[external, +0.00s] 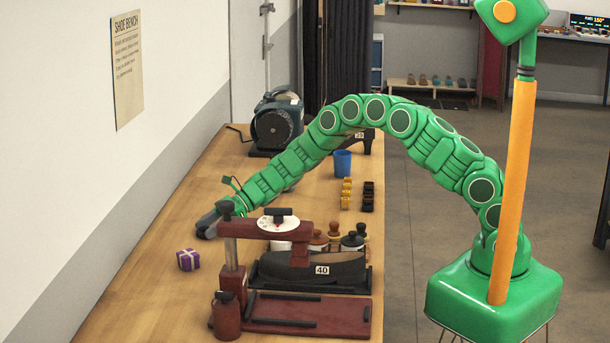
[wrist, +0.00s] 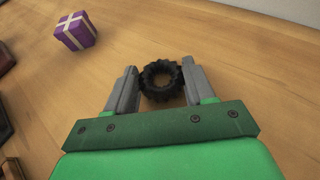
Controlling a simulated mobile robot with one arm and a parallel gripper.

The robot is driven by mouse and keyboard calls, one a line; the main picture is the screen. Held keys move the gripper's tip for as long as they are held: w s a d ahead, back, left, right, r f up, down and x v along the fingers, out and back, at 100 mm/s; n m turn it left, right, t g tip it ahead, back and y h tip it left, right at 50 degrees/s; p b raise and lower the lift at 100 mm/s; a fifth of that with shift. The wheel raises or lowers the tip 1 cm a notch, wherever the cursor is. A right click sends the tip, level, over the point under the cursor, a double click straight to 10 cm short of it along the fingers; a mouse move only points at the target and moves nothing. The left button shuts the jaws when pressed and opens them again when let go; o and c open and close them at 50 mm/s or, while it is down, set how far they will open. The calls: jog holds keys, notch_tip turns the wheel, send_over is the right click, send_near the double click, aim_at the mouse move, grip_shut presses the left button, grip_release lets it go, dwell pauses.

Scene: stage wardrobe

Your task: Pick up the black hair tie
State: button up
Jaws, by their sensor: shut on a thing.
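The black hair tie (wrist: 175,69) is a small dark ring with a bumpy edge. It sits between the two grey fingers of my gripper (wrist: 161,84) in the wrist view, and both fingers touch its sides. My gripper is shut on it, close over the wooden bench top; I cannot tell whether the tie is clear of the wood. In the external view my gripper (external: 207,226) is at the left side of the bench, partly behind the dark red device, and the hair tie is hidden there.
A purple gift box (external: 188,259) with pale ribbon lies near my gripper. The dark red clamp device (external: 232,260) stands close in front, with a black shoe form (external: 315,270) and several bottles beside it. A blue cup (external: 342,162) stands farther back. Bare wood lies along the wall.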

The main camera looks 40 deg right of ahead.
jog(key=shift+r, duration=0.1)
jog(key=shift+r, duration=0.6)
notch_tip(320, 180, up, 2)
jog(key=shift+s+d+r, duration=0.1)
jog(key=shift+r, duration=0.1)
jog(key=s+d+r, duration=0.7)
jog(key=s+r, duration=0.2)
jog(key=s, duration=0.2)
jog(key=shift+d, duration=0.4)
